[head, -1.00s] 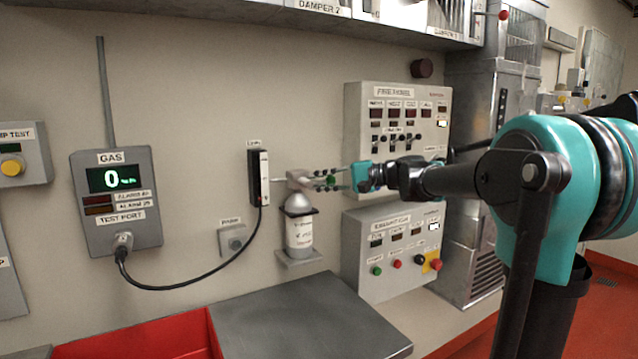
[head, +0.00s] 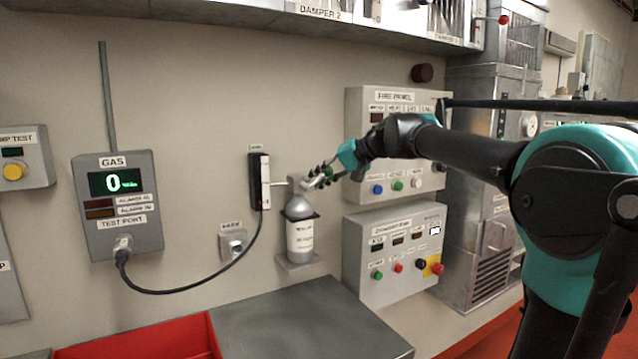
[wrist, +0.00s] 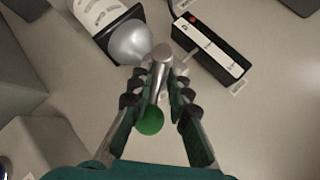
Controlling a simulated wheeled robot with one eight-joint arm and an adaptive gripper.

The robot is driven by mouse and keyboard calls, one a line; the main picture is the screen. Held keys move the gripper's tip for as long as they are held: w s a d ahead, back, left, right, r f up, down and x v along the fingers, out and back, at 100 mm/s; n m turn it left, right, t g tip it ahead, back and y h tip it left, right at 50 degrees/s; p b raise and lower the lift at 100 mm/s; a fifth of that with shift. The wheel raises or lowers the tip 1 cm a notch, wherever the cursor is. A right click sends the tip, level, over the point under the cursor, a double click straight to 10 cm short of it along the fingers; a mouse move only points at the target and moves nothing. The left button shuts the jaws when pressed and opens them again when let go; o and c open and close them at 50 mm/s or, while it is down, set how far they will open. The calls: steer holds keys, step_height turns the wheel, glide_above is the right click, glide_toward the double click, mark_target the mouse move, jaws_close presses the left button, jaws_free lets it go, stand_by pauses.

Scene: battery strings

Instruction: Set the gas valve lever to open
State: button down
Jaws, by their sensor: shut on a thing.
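A grey gas bottle (head: 300,238) with a white label and a domed metal top stands upright on a small wall bracket. Its top also shows in the wrist view (wrist: 130,42). A metal valve piece with a green-tipped lever (wrist: 149,121) is at the bottle's top. My gripper (head: 322,178) reaches it from the upper right, and its fingers (wrist: 158,82) close around the metal part beside the green tip. The fingers hide part of the lever, so its exact setting is hard to tell.
A black and white flow gauge (head: 265,182) is on the wall just left of the bottle. A hose runs from it to the gas meter (head: 117,205). The fire panel (head: 362,105) and a lower button box (head: 390,285) are at the right. A grey counter (head: 300,325) lies below.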

steer(key=n+h, duration=0.1)
steer(key=a+t+h, duration=0.1)
steer(key=s+n+t+h, duration=0.1)
steer(key=h, duration=0.1)
steer(key=shift+s+a+r+n, duration=0.1)
steer(key=shift+a+r+n, duration=0.05)
steer(key=shift+r+n, duration=0.15)
steer(key=shift+s+a+r+n+t+h, duration=0.1)
steer(key=shift+s+a+n+t+h, duration=0.1)
steer(key=shift+n+t+h, duration=0.45)
steer(key=shift+s+a+n+t+h, duration=0.15)
steer(key=shift+n+t+h, duration=0.15)
steer(key=shift+h, duration=0.55)
steer(key=shift+w, duration=0.1)
steer(key=c, duration=1.6)
jaws_free()
steer(key=shift+w, duration=0.15)
steer(key=shift+r, duration=0.15)
steer(key=shift+s+d+r, duration=0.1)
steer(key=shift+s+r, duration=0.2)
steer(key=shift+s, duration=0.05)
steer(key=v, duration=1.1)
steer(key=shift+s+f, duration=0.1)
